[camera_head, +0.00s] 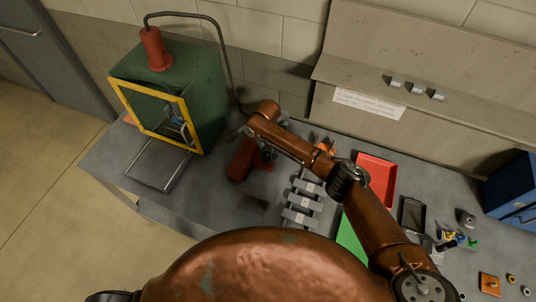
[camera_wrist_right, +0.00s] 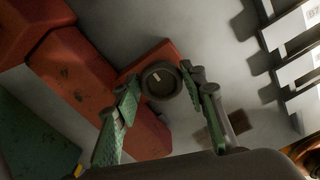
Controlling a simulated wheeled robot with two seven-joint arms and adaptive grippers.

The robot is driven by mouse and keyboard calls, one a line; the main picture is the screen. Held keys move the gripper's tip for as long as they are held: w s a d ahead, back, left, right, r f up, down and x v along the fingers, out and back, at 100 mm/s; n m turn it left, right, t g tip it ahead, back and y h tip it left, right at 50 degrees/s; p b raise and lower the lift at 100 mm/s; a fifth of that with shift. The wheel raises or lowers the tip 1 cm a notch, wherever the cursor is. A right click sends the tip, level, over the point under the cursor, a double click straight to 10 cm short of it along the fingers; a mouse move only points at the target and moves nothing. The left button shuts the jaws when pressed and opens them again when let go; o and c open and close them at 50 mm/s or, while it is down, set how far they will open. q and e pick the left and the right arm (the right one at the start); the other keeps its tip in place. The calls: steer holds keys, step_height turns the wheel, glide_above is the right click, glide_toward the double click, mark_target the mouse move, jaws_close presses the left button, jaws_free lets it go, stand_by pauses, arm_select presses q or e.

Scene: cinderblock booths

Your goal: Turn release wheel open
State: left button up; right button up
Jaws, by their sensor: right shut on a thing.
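The release wheel (camera_wrist_right: 160,80) is a small dark round wheel with a pale mark on it. It sits at a red metal device (camera_head: 242,158) on the grey bench, which also shows as red blocks in the right wrist view (camera_wrist_right: 75,80). My right gripper (camera_wrist_right: 161,84) has its two green fingers on either side of the wheel and is shut on it. In the head view, my right arm reaches over the bench to the red device, and its wrist largely hides the wheel. My left gripper is not in view.
A green cabinet (camera_head: 200,85) with a yellow-framed door stands left of the device. Grey labelled racks (camera_head: 301,205) stand to its right, near a red tray (camera_head: 376,178). A blue box (camera_head: 512,195) is at far right.

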mark_target(267, 155)
steer(key=shift+s+a+n, duration=0.15)
steer(key=shift+n, duration=0.75)
steer(key=o, duration=1.2)
steer(key=shift+c, duration=0.2)
step_height(267, 155, up, 12)
steer(key=shift+f, duration=0.1)
